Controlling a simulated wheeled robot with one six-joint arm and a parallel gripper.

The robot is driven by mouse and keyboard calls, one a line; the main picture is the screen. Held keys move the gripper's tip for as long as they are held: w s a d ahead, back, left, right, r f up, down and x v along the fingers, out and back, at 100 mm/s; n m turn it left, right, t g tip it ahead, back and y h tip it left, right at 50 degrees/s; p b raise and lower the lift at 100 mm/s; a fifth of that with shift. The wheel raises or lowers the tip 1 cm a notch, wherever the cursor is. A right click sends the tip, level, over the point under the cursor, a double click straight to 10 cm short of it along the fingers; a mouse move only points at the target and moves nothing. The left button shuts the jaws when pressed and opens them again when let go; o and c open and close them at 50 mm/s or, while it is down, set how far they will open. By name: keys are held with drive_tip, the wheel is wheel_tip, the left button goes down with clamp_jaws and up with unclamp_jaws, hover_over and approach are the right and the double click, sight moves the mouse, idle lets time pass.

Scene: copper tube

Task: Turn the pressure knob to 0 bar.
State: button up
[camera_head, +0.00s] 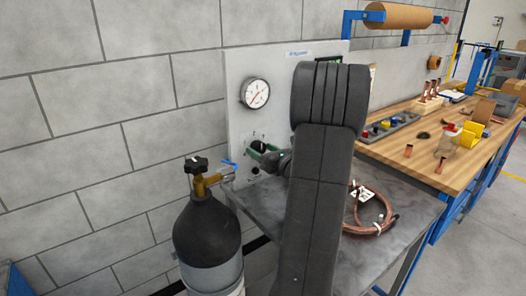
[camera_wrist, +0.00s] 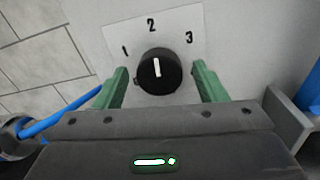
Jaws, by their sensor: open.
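The black pressure knob (camera_wrist: 159,82) with a white pointer line is on the pale panel (camera_wrist: 240,40), in the middle of the wrist view. Its pointer is near upright, toward the printed 2. Marks 1, 2 and 3 show; no 0 mark is visible. My gripper (camera_wrist: 160,74) is open, its green fingers on either side of the knob, with gaps visible between fingers and knob. In the head view the green fingers (camera_head: 262,153) are at the panel, beneath the round pressure gauge (camera_head: 255,93). The gauge needle is too small to read.
A dark gas cylinder (camera_head: 207,232) with a brass valve stands at the panel's left, close to my gripper. A blue hose (camera_wrist: 62,116) shows at the wrist view's left. A copper coil (camera_head: 372,226) lies on the grey table; a wooden workbench (camera_head: 400,150) stands to the right.

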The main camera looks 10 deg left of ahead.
drive_tip(key=c, duration=1)
drive_tip(key=shift+b, duration=0.4)
